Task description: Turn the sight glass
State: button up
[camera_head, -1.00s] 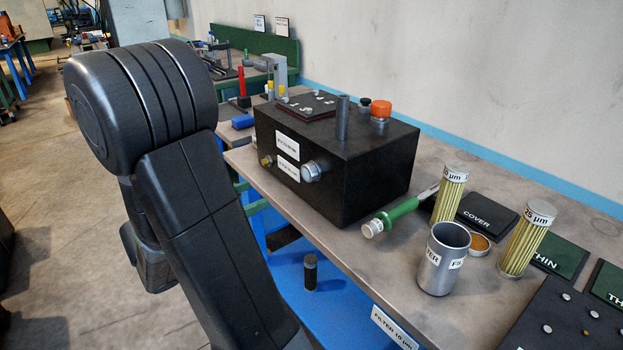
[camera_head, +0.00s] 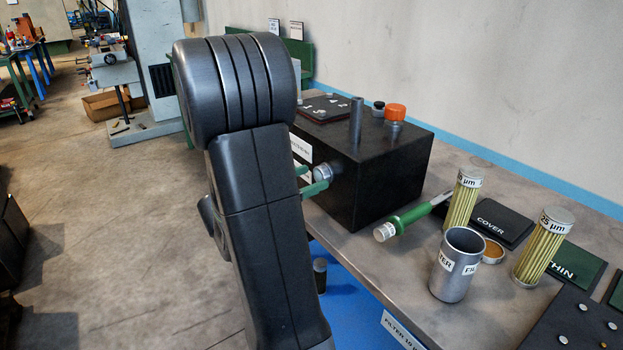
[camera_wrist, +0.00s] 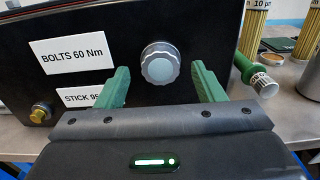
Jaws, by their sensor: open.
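The sight glass (camera_wrist: 159,63) is a round silver fitting with a ridged rim and a pale face, on the front wall of the black box (camera_head: 385,180). It also shows in the head view (camera_head: 322,172), partly near my fingers. My gripper (camera_wrist: 159,70) is open, with one green finger on each side of the sight glass in the wrist view. In the head view the green fingertips (camera_head: 317,178) point at the box front beside the fitting. I see no contact, and the exact depth of the fingertips is hard to tell.
A brass plug (camera_wrist: 40,113) sits low on the box front, by white labels. A green-handled tool (camera_head: 411,217) lies beside the box. A metal cup (camera_head: 457,264) and two filter elements (camera_head: 543,247) stand on the bench. Open floor lies left.

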jog(key=shift+w+d, duration=0.4)
jog(key=shift+d, duration=0.15)
jog(key=c, duration=1)
jog(key=shift+o, duration=0.2)
